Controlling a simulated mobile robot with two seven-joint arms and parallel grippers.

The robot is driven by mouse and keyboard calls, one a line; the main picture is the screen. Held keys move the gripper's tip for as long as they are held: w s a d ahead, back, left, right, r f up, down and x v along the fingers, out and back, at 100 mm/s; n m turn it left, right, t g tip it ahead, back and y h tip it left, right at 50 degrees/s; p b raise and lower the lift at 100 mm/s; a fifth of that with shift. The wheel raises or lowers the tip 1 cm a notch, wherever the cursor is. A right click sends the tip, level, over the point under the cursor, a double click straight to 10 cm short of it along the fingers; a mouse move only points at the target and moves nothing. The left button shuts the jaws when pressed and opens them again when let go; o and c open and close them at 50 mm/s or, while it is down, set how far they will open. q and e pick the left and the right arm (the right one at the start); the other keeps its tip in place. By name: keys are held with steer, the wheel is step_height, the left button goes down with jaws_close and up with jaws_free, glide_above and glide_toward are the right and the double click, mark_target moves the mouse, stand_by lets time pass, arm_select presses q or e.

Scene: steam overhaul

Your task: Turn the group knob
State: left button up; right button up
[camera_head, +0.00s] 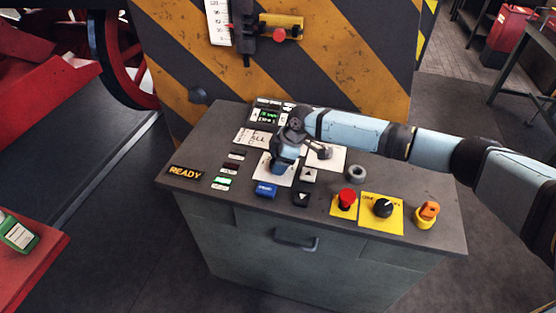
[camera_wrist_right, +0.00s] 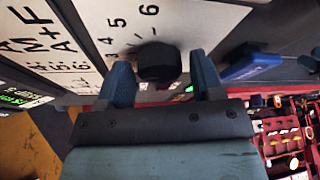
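A black knob (camera_wrist_right: 158,62) stands on a white plate marked with numbers and letters (camera_wrist_right: 95,30) in the right wrist view. My right gripper (camera_wrist_right: 162,75) has one finger on each side of this knob, with a narrow gap visible at the right finger. I cannot tell whether the left finger touches it. In the head view my right gripper (camera_head: 283,168) points down over a white plate (camera_head: 265,171) on the grey console (camera_head: 225,140) and hides the knob. My left gripper is not in view.
A striped panel (camera_head: 350,60) rises behind.

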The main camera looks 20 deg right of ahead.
steer(key=c, duration=0.7)
steer(key=shift+r+m+p, duration=0.2)
steer(key=shift+m+p, duration=0.3)
steer(key=shift+p, duration=0.35)
steer(key=m+t+p, duration=0.1)
steer(key=m+p, duration=0.1)
steer(key=p, duration=0.1)
steer(key=shift+s+m+h, duration=0.1)
steer(key=shift+m+h, duration=0.2)
steer(key=shift+m+t+p, duration=0.4)
steer(key=shift+m+p, duration=0.4)
steer(key=shift+p, duration=0.2)
steer(key=shift+f+m+p, duration=0.1)
steer(key=shift+m+p, duration=0.25)
steer(key=shift+m, duration=0.05)
steer(key=o, duration=0.9)
steer(key=shift+o, duration=0.2)
